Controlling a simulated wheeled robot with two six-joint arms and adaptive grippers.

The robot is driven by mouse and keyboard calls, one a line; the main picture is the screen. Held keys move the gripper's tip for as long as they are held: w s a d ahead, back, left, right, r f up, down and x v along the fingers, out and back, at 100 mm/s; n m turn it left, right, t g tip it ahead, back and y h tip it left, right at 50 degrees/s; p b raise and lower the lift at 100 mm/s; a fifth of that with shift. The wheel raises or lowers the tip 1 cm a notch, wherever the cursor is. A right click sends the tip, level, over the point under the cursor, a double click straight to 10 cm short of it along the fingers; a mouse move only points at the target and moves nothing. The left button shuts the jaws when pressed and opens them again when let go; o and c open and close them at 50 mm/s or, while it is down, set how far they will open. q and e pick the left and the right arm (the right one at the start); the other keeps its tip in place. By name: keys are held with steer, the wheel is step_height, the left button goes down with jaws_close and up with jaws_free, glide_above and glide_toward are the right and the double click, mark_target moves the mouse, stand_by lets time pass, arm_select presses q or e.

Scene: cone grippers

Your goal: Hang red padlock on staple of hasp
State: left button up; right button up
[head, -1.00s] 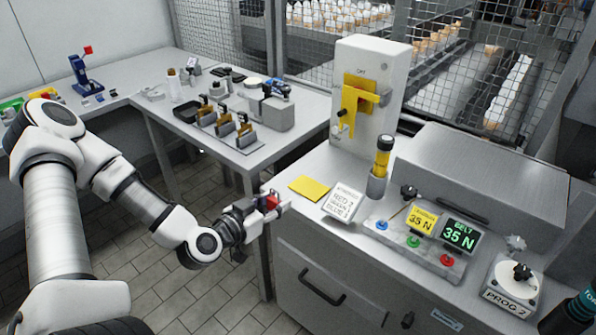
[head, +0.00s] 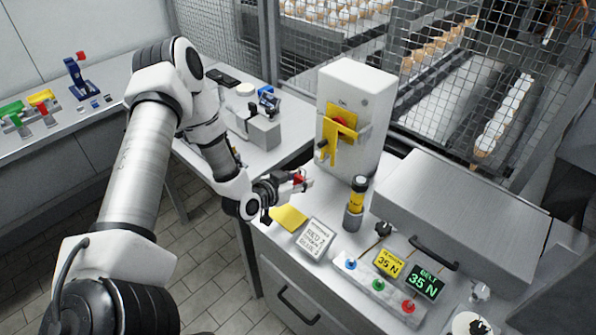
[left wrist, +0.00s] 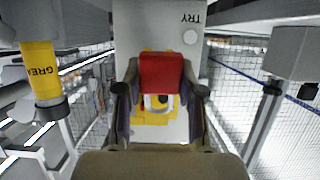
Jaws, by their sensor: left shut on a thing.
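My left gripper (head: 298,183) is shut on the red padlock (head: 297,180) and holds it above the near left part of the cabinet top. In the left wrist view the red padlock (left wrist: 161,72) sits between the two fingers, with its silvery shackle pointing down in the picture. The yellow hasp (head: 340,133) is on the front of the white upright box (head: 356,90), up and to the right of the gripper and apart from it. In the left wrist view the hasp (left wrist: 150,117) shows behind the padlock. I cannot make out the staple clearly. My right gripper is not in view.
A yellow pad (head: 288,218) and a white sign (head: 315,239) lie below the gripper. Buttons and displays (head: 390,263) are at the right. A mesh guard (head: 450,80) stands behind.

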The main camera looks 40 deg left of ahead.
arm_select(q)
steer(key=x, duration=0.1)
steer(key=b+x, duration=0.2)
steer(key=x, duration=0.1)
steer(key=shift+r, duration=0.3)
steer(key=shift+r+b+x, duration=0.15)
steer(key=shift+b+x, duration=0.3)
steer(key=shift+x, duration=0.3)
steer(key=shift+r+b+x, duration=0.2)
steer(key=shift+b+x, duration=0.2)
steer(key=shift+x, duration=0.35)
steer(key=shift+w+f+b, duration=0.15)
steer(key=shift+w+b, duration=0.25)
steer(key=shift+w, duration=0.25)
steer(key=shift+w+d+f+b, duration=0.1)
steer(key=shift+w+f+b, duration=0.25)
steer(key=shift+b, duration=0.1)
steer(key=shift+r, duration=0.1)
